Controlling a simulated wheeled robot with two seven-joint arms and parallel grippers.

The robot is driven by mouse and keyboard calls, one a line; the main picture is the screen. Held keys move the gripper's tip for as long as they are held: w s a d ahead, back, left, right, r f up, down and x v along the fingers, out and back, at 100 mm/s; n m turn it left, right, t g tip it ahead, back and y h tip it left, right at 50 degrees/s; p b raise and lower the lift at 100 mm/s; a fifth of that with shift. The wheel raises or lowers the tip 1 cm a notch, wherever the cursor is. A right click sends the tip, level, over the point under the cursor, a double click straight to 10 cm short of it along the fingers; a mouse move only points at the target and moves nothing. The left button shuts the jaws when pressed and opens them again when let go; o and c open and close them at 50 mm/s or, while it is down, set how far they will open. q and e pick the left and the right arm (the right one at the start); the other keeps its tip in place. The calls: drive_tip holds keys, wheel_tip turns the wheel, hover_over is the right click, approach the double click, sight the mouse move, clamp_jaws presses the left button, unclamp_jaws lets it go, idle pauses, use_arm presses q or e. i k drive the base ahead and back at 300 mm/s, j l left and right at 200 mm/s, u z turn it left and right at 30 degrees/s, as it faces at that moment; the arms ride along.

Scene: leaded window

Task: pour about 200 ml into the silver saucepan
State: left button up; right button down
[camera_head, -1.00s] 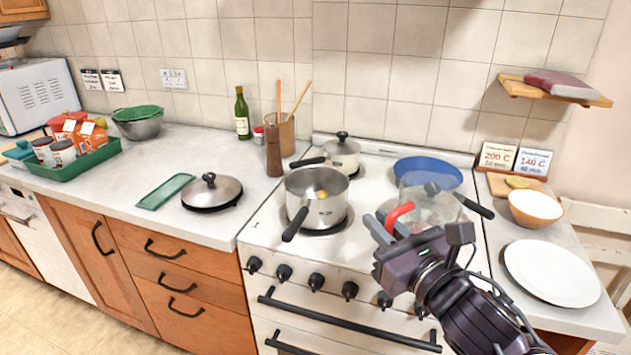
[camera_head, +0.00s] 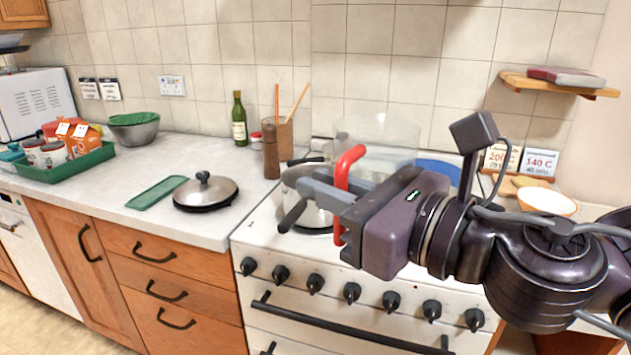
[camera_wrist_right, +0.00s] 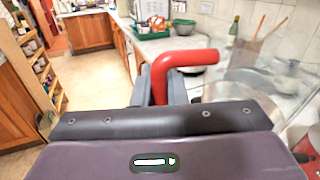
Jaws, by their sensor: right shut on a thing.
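The silver saucepan (camera_head: 312,217) stands on the front left of the hob, its dark handle toward me. My right gripper and its fingers hide much of it, so I cannot see inside it now. My right gripper (camera_head: 335,192) is shut on the red handle (camera_head: 348,165) of a clear jug (camera_head: 378,130). The jug is raised above the hob, behind the gripper, and looks roughly upright; I cannot tell how much is in it. In the right wrist view the red handle (camera_wrist_right: 190,60) sits between the fingers, with the clear jug (camera_wrist_right: 248,90) at the right. My left gripper is not in view.
A loose lid (camera_head: 206,190) and a green board (camera_head: 157,192) lie on the left counter. A pepper mill (camera_head: 270,150) and bottle (camera_head: 239,120) stand near the wall. The blue dish (camera_head: 438,168) and white bowl (camera_head: 547,201) are partly hidden by my arm.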

sight(298, 210)
drive_tip(key=i+j, duration=0.35)
drive_tip(key=j, duration=0.2)
drive_tip(key=i+j, duration=0.35)
drive_tip(key=j, duration=0.15)
